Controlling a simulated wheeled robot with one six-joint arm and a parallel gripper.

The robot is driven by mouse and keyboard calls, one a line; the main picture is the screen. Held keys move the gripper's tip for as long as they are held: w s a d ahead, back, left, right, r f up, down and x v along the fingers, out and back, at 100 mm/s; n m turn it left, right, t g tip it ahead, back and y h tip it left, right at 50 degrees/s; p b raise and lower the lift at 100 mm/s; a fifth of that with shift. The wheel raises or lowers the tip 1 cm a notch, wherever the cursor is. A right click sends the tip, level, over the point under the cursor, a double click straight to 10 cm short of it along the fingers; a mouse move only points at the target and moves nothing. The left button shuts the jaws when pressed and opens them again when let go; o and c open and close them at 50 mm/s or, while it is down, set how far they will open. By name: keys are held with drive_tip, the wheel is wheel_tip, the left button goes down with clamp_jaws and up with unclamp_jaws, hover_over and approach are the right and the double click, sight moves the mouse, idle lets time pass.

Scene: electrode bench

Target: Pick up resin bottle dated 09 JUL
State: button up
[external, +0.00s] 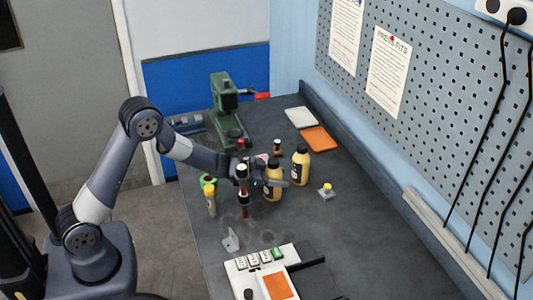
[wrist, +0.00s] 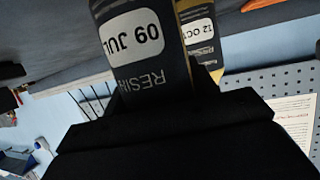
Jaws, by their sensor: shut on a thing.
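The resin bottle dated 09 JUL (wrist: 130,42) fills the upper middle of the wrist view, with its dark label and white date patch upside down in the picture. My gripper (wrist: 160,95) is shut on it. In the external view my gripper (external: 262,184) reaches from the left to this yellow bottle with a dark label (external: 273,188); the bottle is upright and partly hidden by my wrist. I cannot tell whether its base touches the bench. A second, similar bottle (external: 301,166) stands behind it to the right; its label in the wrist view (wrist: 199,34) reads 12 OCT.
A green press (external: 222,110) stands at the back left. A white tray (external: 301,117) and an orange tray (external: 319,139) lie at the back. A glue-like bottle (external: 210,203) stands left. The bench's right front is clear.

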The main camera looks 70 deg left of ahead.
drive_tip(key=shift+c, duration=1)
drive_tip(key=shift+r, duration=0.15)
